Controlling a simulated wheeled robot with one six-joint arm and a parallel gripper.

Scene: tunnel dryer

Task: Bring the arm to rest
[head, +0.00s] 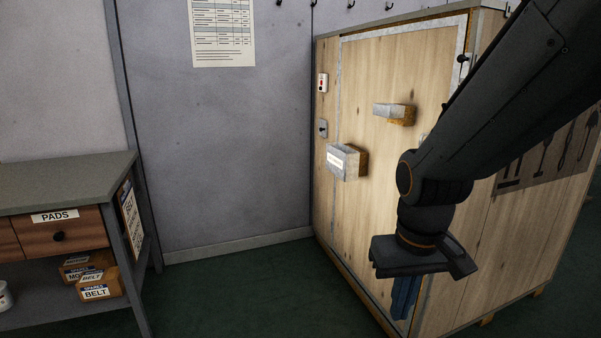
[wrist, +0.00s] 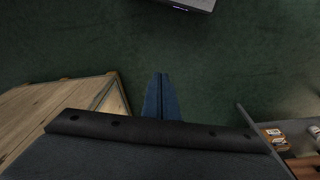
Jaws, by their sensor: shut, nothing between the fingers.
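My gripper (head: 405,298) hangs at the end of my dark arm on the right of the head view, its blue fingers pointing down in front of the lower part of a wooden cabinet. In the wrist view its two blue fingers (wrist: 161,98) lie side by side, shut, with nothing seen between them. Green floor shows beyond the fingertips. My arm hides part of the cabinet door and its right edge.
The wooden cabinet (head: 390,140) has a closed door with two protruding blocks. A workbench (head: 62,179) with a PADS drawer and a shelf of boxes (head: 98,286) stands at left. Green floor (head: 245,290) between them is clear. A grey wall is behind.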

